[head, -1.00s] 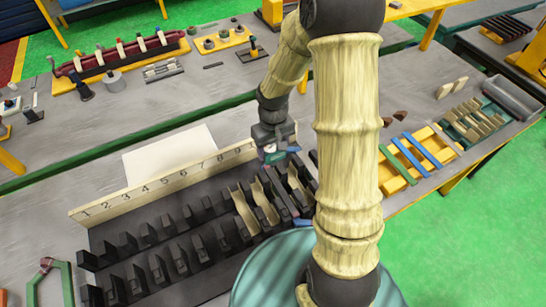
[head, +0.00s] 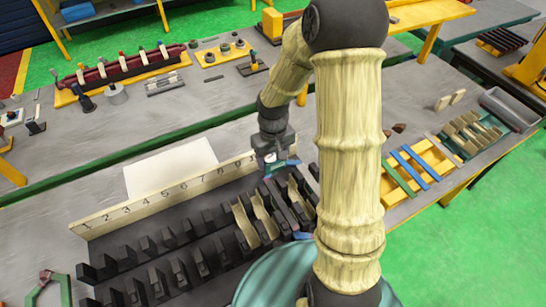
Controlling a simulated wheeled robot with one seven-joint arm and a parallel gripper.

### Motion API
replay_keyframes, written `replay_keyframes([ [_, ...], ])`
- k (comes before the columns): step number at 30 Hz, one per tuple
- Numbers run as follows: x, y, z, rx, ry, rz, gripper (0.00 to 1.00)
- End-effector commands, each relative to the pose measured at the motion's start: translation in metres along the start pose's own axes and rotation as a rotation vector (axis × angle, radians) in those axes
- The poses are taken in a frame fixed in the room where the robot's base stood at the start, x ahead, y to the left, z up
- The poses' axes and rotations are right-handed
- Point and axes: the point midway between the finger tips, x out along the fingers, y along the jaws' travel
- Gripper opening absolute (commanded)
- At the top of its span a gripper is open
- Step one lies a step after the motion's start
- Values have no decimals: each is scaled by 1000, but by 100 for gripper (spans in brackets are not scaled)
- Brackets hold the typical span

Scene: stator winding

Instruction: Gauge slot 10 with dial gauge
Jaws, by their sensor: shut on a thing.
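The dark stator block (head: 160,268) lies on the near bench with rows of black slot teeth. Cream liners (head: 264,221) sit in several slots at its right end. A cream number board (head: 150,199) stands along its back edge; the higher numbers are hard to read or hidden by my gripper and arm. My gripper (head: 277,163) is above the back right part of the block, in front of the board. It is shut on a small teal piece with a pale round face (head: 271,158), apparently the dial gauge. Whether its tip touches a slot cannot be told.
A white sheet (head: 170,167) lies behind the board. A green hexagonal frame (head: 52,288) lies at front left. My arm covers the block's right end.

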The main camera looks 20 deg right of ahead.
Motion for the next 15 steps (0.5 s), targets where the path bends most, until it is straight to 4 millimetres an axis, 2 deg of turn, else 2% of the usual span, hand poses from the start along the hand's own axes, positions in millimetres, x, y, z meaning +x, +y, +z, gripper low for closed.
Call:
replay_keyframes([
  [15, -28, 0, 0, 0, 1, 0, 37],
])
